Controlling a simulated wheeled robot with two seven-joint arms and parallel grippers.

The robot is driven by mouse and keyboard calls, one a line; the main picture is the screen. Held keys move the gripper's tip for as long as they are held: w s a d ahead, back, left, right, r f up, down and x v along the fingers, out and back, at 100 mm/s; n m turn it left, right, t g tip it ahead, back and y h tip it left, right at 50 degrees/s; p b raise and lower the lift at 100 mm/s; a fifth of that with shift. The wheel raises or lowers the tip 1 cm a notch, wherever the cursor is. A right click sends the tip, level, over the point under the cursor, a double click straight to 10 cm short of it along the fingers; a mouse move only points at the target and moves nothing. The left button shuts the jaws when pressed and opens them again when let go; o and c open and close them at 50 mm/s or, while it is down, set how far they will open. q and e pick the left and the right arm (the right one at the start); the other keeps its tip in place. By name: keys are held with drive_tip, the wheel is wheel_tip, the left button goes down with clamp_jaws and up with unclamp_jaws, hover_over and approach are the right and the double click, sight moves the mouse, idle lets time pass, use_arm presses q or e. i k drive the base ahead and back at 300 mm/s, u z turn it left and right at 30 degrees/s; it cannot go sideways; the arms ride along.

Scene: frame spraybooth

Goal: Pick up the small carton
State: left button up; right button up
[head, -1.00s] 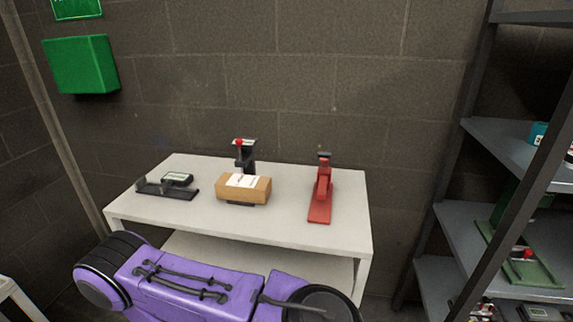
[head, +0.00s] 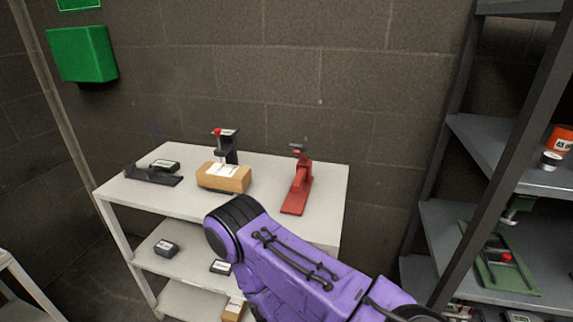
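A brown cardboard carton (head: 223,178) with a white label on top lies on the top shelf of the white shelf unit (head: 199,205). It sits in front of a dark stand-like device with a red knob (head: 226,145), at its base. A second brown box (head: 233,308) shows partly on a lower shelf, cut off by my purple arm. I cannot tell from the label which box is the smaller. Neither of my gripper's fingers shows; only a purple arm link of mine crosses the front of the shelf unit.
On the top shelf, a black holder (head: 153,175) lies left and a red clamp-like tool (head: 298,185) stands right. Small dark devices (head: 165,248) sit on the middle shelf. A dark metal rack (head: 470,125) stands at right. A green box (head: 82,54) hangs on the wall.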

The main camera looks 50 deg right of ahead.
sight(230, 178)
drive_tip(key=z, duration=1.55)
drive_tip(key=i, duration=0.1)
